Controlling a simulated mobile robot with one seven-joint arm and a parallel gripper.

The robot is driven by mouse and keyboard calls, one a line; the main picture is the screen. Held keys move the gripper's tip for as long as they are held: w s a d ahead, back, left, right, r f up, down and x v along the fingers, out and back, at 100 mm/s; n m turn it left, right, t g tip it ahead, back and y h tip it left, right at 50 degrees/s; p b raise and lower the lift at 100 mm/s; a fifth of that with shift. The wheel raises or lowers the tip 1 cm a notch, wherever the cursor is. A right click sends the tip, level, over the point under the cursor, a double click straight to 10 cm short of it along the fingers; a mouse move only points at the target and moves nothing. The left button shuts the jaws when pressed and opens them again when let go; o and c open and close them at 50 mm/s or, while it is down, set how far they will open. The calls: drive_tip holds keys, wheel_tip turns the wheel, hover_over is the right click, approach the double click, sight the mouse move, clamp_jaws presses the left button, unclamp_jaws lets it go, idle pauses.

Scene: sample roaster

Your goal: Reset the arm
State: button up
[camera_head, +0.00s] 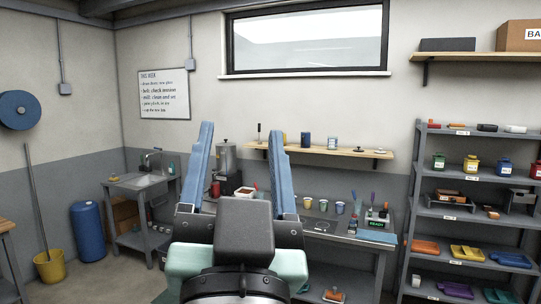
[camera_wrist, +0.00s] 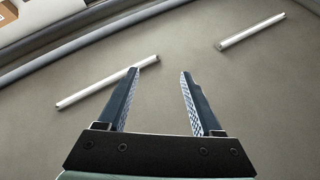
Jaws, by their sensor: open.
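My gripper (camera_head: 242,160) is raised in the middle of the head view, its two blue fingers pointing up and spread wide apart. Nothing is between them. In the wrist view my gripper (camera_wrist: 158,75) also shows open and empty, with ridged inner finger faces. Behind the fingers there is a plain grey-beige surface with two light tubes (camera_wrist: 250,31), apparently the ceiling. My gripper touches nothing that I can see.
A workbench (camera_head: 345,232) with cups and tools stands behind my gripper, partly hidden by it. A shelf rack (camera_head: 470,213) with coloured bins stands at right. A sink (camera_head: 148,181), a blue barrel (camera_head: 88,230) and a yellow bucket (camera_head: 50,266) are at left.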

drive_tip(key=s+d+r+n+t+h, duration=0.1)
drive_tip(key=s+d+r+t, duration=0.2)
drive_tip(key=s+r, duration=0.3)
drive_tip(key=shift+r+h, duration=0.2)
drive_tip(key=shift+h, duration=0.1)
drive_tip(key=shift+w, duration=0.15)
